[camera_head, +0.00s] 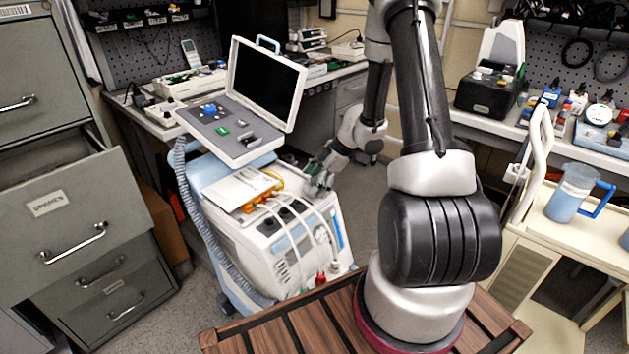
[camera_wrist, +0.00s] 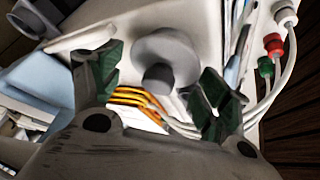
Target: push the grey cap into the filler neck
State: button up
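The round grey cap (camera_wrist: 166,52) shows in the wrist view against the white casing, with a darker stub (camera_wrist: 158,78) standing out toward the camera. The filler neck cannot be told apart from it, so I cannot tell how deep the cap sits. My gripper (camera_wrist: 160,84) is open, its green-padded fingers apart on either side of the stub with gaps to both. In the head view my gripper (camera_head: 318,180) is at the upper right side of the white pump unit (camera_head: 262,258); the cap is hidden there.
An open case with a black screen (camera_head: 262,80) stands above the unit. A grey cabinet (camera_head: 75,220) is at the left, a beige cart (camera_head: 530,262) at the right.

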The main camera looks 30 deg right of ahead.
jog(key=shift+o, duration=0.3)
jog(key=shift+r, duration=0.1)
jog(key=v, duration=1.2)
